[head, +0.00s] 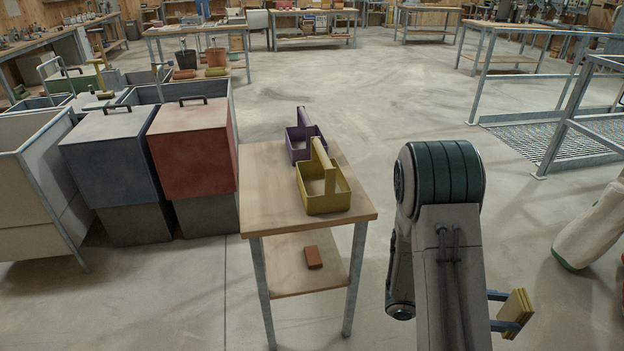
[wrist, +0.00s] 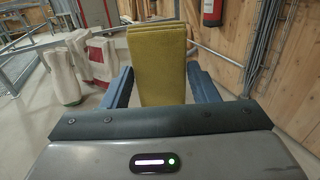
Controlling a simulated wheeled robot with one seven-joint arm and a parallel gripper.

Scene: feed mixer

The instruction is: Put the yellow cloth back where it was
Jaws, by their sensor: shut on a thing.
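The yellow cloth (wrist: 157,65) is a folded, flat stack held upright between the two blue fingers of my gripper (wrist: 157,88) in the wrist view. In the head view the cloth (head: 516,312) shows at the lower right, with my gripper (head: 508,311) shut on it beside my arm. The cloth is in the air, clear of any surface that I can see.
A small wooden table (head: 270,190) stands in the middle with a yellow caddy (head: 323,198) and a purple caddy (head: 298,146) on top. A brown block (head: 313,257) lies on its lower shelf. Blue (head: 110,155) and red (head: 192,148) lidded bins stand left. Open floor lies beyond.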

